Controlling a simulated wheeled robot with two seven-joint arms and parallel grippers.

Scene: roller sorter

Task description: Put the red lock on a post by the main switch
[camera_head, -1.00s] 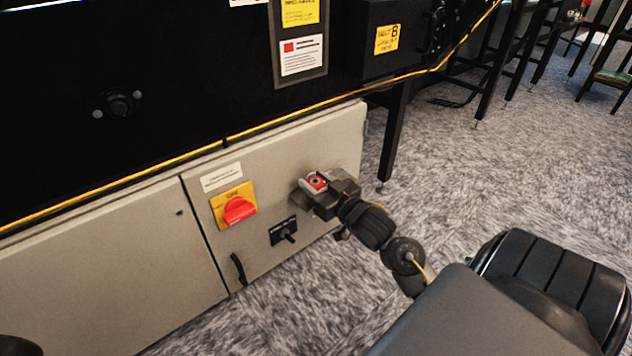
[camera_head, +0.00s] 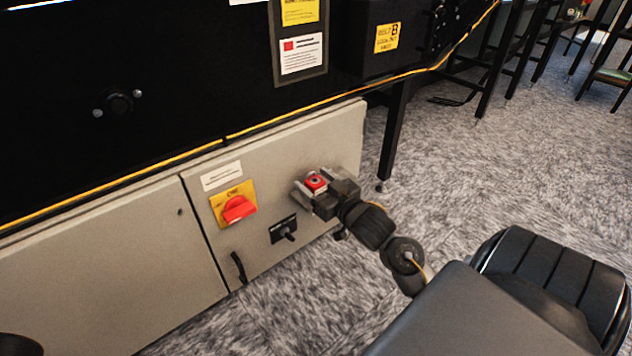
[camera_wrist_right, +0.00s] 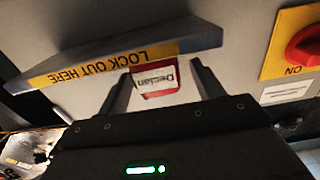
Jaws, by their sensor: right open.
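The red lock (camera_head: 316,183) is on the cabinet's front, right of the main switch, a red knob (camera_head: 239,209) on a yellow plate. My right gripper (camera_head: 315,182) is open, with its fingers on either side of the lock. In the right wrist view the red lock (camera_wrist_right: 161,94) has a white label reading "Declan" and sits between the open fingers (camera_wrist_right: 160,80), with gaps beside it. It is close to a grey ledge (camera_wrist_right: 150,48) with a yellow "LOCK OUT HERE" strip. The post and the shackle's fit cannot be made out. My left gripper is out of view.
A black handle (camera_head: 284,230) on a dark plate is below and left of the gripper. The grey cabinet (camera_head: 100,270) runs along the left under a black machine side with a yellow cable (camera_head: 160,165). Carpet floor (camera_head: 480,190) is open to the right.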

